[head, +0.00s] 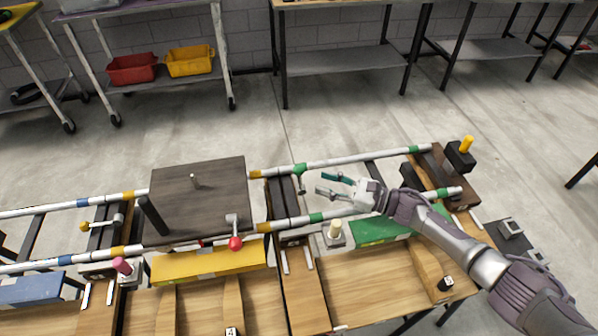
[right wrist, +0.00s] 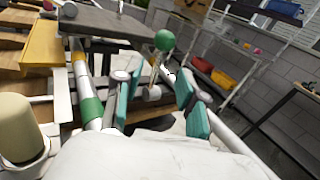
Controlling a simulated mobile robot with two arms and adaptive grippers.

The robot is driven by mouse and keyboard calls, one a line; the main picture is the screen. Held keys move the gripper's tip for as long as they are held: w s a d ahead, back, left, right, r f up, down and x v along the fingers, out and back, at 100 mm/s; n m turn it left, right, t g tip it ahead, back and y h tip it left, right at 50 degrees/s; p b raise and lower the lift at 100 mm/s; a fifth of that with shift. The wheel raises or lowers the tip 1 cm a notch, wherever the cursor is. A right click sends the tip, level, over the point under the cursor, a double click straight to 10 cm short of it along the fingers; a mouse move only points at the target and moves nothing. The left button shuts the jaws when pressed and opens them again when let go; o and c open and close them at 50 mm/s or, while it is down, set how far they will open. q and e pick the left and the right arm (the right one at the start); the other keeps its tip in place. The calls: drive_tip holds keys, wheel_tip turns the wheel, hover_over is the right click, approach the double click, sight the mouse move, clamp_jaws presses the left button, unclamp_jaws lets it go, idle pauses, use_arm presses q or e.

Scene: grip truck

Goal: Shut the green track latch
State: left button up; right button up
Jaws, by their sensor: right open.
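The green track latch (head: 300,170) is a short metal lever with a green ball on its end, by the dark cross-block where the rails join. In the right wrist view its green ball (right wrist: 165,40) stands up beyond the fingers, and its metal base shows between them. My right gripper (head: 322,183) is open just to the right of the latch, fingers pointing left toward it. In the right wrist view, the teal finger pads of the gripper (right wrist: 158,88) lie on either side of the lever, apart and empty. My left gripper is not in view.
A red-ball latch (head: 235,243) and a yellow-ball latch (head: 85,226) sit further left. A dark flat plate (head: 200,200) rides on the rails. A cream knob (head: 335,230) stands below my right gripper. White rails (head: 340,161) run behind it.

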sight(299, 176)
drive_tip(key=x, duration=0.6)
drive_tip(key=shift+w+a, duration=0.1)
drive_tip(key=shift+a, duration=0.15)
drive_tip(key=shift+w+a+p, duration=0.25)
drive_tip(key=shift+a+p, duration=0.05)
drive_tip(key=shift+a, duration=0.2)
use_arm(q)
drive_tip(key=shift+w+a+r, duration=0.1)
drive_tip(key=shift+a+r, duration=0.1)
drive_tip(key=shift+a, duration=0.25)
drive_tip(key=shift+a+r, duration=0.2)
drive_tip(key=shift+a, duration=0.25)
use_arm(e)
clamp_jaws()
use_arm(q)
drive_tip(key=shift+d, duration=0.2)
use_arm(e)
drive_tip(key=shift+r, duration=0.1)
